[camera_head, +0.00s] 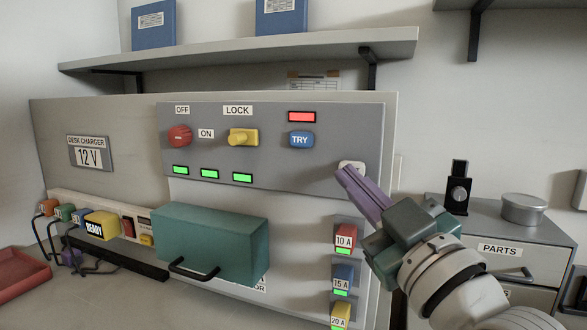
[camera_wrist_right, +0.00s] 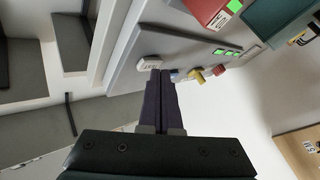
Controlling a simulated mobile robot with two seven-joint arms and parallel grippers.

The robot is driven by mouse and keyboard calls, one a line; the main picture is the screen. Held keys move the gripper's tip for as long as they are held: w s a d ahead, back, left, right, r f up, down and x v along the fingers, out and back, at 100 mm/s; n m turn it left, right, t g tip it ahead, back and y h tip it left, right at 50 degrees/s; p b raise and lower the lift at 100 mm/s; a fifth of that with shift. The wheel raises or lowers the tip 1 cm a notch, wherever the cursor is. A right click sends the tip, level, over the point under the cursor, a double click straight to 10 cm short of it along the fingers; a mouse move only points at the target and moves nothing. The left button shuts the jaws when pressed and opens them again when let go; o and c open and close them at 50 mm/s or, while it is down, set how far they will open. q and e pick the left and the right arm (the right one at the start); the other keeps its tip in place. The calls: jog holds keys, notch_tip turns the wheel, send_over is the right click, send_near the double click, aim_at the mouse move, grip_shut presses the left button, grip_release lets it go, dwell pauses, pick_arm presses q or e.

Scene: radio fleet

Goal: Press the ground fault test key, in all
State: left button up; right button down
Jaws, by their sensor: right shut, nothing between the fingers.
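A pale key (camera_head: 352,164) sits at the right edge of the grey control panel (camera_head: 268,167), its label mostly hidden by my gripper. The key also shows in the right wrist view (camera_wrist_right: 148,63). My right gripper (camera_head: 345,173) is shut and empty, its purple fingertips right in front of the key. The fingertips are at or very near its lower edge; I cannot tell whether they touch. A red lamp (camera_head: 302,117) is lit above the blue TRY key (camera_head: 301,140). My left gripper is out of view.
The panel carries a red OFF/ON knob (camera_head: 179,136), a yellow LOCK switch (camera_head: 243,138) and green lamps (camera_head: 209,174). A teal box (camera_head: 212,242) juts out below. Breaker blocks (camera_head: 345,238) stand under my gripper. A PARTS drawer unit (camera_head: 505,250) stands to the right.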

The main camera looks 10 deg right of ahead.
jog(key=shift+w+d, duration=0.15)
jog(key=shift+w, duration=0.1)
dwell(0.4)
jog(key=shift+s, duration=0.1)
jog(key=shift+s+a+p, duration=0.45)
jog(key=shift+s, duration=0.1)
jog(key=s+a, duration=0.1)
jog(key=s+a+p, duration=0.1)
jog(key=s+p, duration=0.1)
jog(key=s, duration=0.1)
jog(key=shift+s+a, duration=0.1)
jog(key=shift+a, duration=0.3)
dwell(0.5)
